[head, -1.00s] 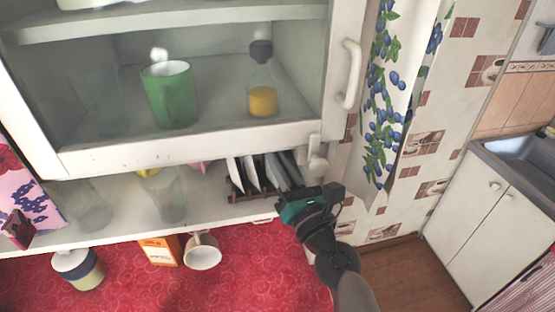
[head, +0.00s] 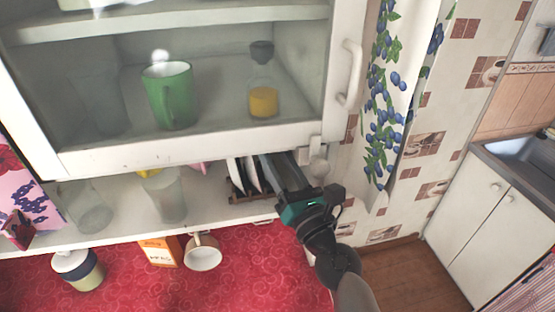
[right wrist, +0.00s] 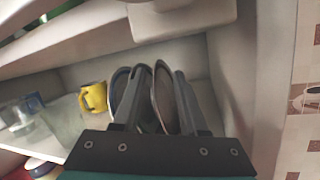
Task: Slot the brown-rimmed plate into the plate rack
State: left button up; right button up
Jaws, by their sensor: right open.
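The plate rack (head: 246,198), small and brown, stands on the shelf under the cabinet. White plates (head: 251,175) stand on edge in it. In the right wrist view, a plate with a brownish rim (right wrist: 163,98) stands upright between the fingers of my right gripper (right wrist: 158,98). I cannot tell for sure whether it is the brown-rimmed plate. The fingers are apart, with other plates (right wrist: 119,88) to the left. In the head view, my right gripper (head: 282,172) is at the rack's right side and covers part of its contents. My left gripper is out of view.
The cabinet (head: 180,155) hangs low above the rack, its green mug (head: 168,95) inside. A glass (head: 164,195) stands left of the rack. A cup (head: 203,252) and an orange box (head: 160,250) are on the red counter (head: 240,285). A wall closes the right side.

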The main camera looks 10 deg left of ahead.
jog(key=shift+s+f, duration=0.1)
jog(key=b+v, duration=0.4)
jog(key=v, duration=1.1)
jog(key=shift+b, duration=0.35)
